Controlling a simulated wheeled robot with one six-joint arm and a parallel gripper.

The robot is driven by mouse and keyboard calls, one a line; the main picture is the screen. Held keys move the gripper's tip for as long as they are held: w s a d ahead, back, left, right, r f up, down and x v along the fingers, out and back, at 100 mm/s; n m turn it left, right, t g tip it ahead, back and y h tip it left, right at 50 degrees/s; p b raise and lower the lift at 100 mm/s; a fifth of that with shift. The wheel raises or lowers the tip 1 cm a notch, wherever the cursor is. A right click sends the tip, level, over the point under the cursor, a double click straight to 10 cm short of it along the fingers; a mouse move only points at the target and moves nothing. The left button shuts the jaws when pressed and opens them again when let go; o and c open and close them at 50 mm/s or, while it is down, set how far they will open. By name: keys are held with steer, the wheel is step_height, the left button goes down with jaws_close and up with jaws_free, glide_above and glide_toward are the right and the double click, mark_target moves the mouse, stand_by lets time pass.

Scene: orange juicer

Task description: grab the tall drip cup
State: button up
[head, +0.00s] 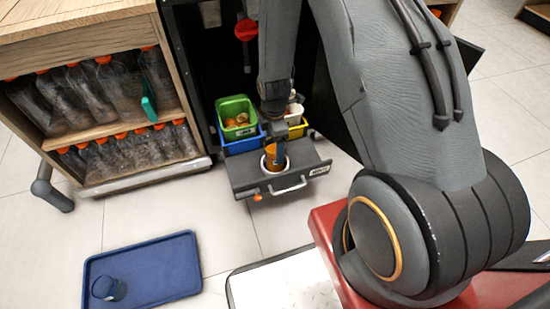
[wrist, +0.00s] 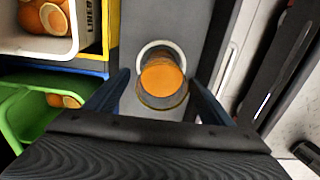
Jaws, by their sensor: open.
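The tall drip cup (wrist: 162,82) shows orange at its mouth and stands in a white ring on a dark pull-out drawer. In the head view the cup (head: 270,160) is partly hidden by my gripper (head: 279,150). In the wrist view my gripper (wrist: 158,80) is open, with one blue finger to the left of the cup and the other to its right. Gaps show between the fingers and the cup. I cannot tell exactly how deep the fingers reach.
The drawer (head: 250,184) has a front handle. Green (head: 234,106), blue and yellow bins with oranges sit behind it. A shelf of bottles (head: 120,90) stands to the left. A blue tray (head: 165,270) with a dark tumbler (head: 108,288) lies on the floor at lower left.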

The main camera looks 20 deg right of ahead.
step_height(320, 180, down, 3)
steer(key=shift+s+f+b, duration=0.15)
steer(key=shift+f+b, duration=0.05)
steer(key=shift+b, duration=0.4)
steer(key=shift+r, duration=0.1)
steer(key=c, duration=1.4)
